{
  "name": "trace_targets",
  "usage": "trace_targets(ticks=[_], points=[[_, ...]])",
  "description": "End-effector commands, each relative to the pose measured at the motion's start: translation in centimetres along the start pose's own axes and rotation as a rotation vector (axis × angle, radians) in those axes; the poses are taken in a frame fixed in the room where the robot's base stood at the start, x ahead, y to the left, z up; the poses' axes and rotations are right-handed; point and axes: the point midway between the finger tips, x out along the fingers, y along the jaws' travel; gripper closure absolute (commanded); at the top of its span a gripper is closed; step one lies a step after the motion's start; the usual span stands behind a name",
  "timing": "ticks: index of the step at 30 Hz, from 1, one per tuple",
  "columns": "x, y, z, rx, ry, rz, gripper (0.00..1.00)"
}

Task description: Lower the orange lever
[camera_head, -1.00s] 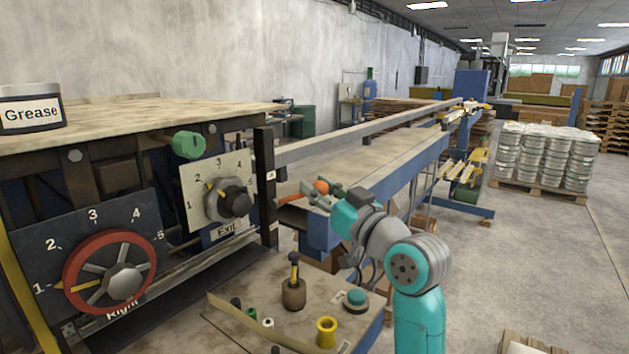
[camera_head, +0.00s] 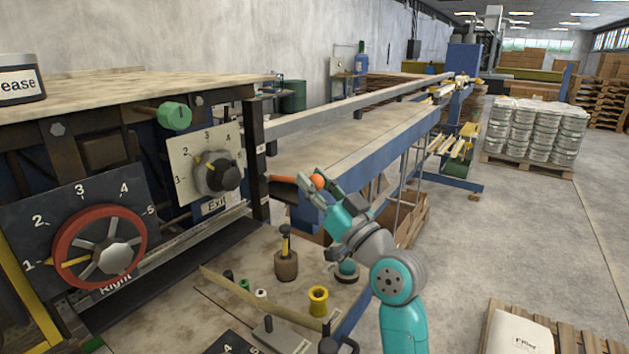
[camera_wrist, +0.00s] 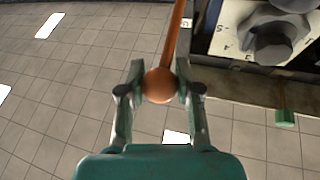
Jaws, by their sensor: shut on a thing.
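The orange lever has a round orange knob (camera_head: 318,181) at its end, and its rod runs left toward the machine's dark post in the head view. In the wrist view the knob (camera_wrist: 159,86) sits between my two fingertips, with the orange rod (camera_wrist: 174,35) running up and away from it. My gripper (camera_head: 311,187) is shut on the knob, one finger on each side. It also shows from behind in the wrist view (camera_wrist: 157,88). The lever's base end is hidden behind the post.
The exit dial (camera_head: 217,173) and red handwheel (camera_head: 100,247) are on the machine at left. Open floor lies to the right.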

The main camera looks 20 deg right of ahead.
Motion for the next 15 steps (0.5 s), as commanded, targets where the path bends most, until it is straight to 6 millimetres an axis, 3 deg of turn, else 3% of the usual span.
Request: trace_targets(ticks=[4,5,8,15], points=[[-0.01,0.06,0.19,0.0,-0.005,0.001,1.0],[-0.01,0.06,0.19,0.0,-0.005,0.001,0.65],[0.0,0.05,0.17,0.0,-0.005,0.001,0.41],[0.01,0.02,0.09,0.0,-0.003,0.0,0.41]])
